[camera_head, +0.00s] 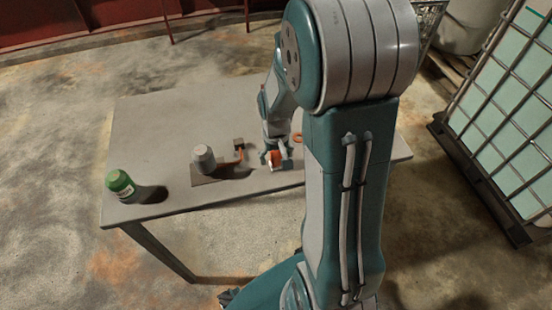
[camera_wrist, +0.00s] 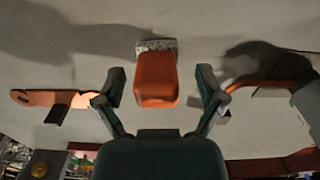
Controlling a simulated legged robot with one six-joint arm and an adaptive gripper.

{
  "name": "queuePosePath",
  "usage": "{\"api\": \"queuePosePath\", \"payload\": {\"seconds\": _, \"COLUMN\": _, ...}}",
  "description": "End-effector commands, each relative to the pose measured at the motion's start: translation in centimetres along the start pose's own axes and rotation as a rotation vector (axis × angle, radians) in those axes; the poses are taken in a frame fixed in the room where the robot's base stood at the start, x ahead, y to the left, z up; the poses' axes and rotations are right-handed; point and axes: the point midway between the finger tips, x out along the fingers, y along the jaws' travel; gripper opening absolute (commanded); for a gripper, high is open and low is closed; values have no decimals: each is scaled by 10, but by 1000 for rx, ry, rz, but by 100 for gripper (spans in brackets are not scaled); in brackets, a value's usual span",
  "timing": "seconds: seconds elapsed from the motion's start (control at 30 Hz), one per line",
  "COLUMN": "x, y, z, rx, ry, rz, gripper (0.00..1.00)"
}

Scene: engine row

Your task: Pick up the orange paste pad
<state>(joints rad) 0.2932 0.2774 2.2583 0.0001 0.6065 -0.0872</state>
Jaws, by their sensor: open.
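The orange paste pad (camera_wrist: 156,82) is a rounded orange block with a speckled grey strip at its far end. It is in the middle of the wrist view, on the table. My gripper (camera_wrist: 160,72) is open, with one dark finger on each side of the pad and a visible gap on both sides. In the head view my gripper (camera_head: 277,160) is low over the table, and the pad (camera_head: 273,156) shows as a small orange patch there, partly hidden by the gripper.
A green-lidded container (camera_head: 120,184) stands at the left of the grey table (camera_head: 165,115). A grey cylinder (camera_head: 204,157) stands on a brown plate, left of my gripper, near a small dark block (camera_head: 239,144). In the wrist view a flat orange piece (camera_wrist: 38,97) lies left of the fingers.

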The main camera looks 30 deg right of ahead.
Motion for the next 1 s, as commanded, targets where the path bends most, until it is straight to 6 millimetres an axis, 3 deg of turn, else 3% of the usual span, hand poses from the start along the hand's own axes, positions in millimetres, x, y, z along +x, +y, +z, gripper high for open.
{"api": "queuePosePath", "payload": {"seconds": 0.23, "x": 2, "y": 0, "z": 0, "rx": 0, "ry": 1, "rz": 0, "gripper": 89}}
{"api": "queuePosePath", "payload": {"seconds": 0.27, "x": 2, "y": 0, "z": 0, "rx": 0, "ry": 1, "rz": 0, "gripper": 80}}
{"api": "queuePosePath", "payload": {"seconds": 0.4, "x": 2, "y": 0, "z": 0, "rx": 0, "ry": 1, "rz": 0, "gripper": 17}}
{"api": "queuePosePath", "payload": {"seconds": 0.43, "x": 2, "y": 0, "z": 0, "rx": 0, "ry": 1, "rz": 0, "gripper": 8}}
{"api": "queuePosePath", "payload": {"seconds": 0.8, "x": 2, "y": 0, "z": 0, "rx": 0, "ry": 0, "rz": 0, "gripper": 7}}
{"api": "queuePosePath", "payload": {"seconds": 1.0, "x": -13, "y": 0, "z": -1, "rx": 0, "ry": 4, "rz": 0, "gripper": 7}}
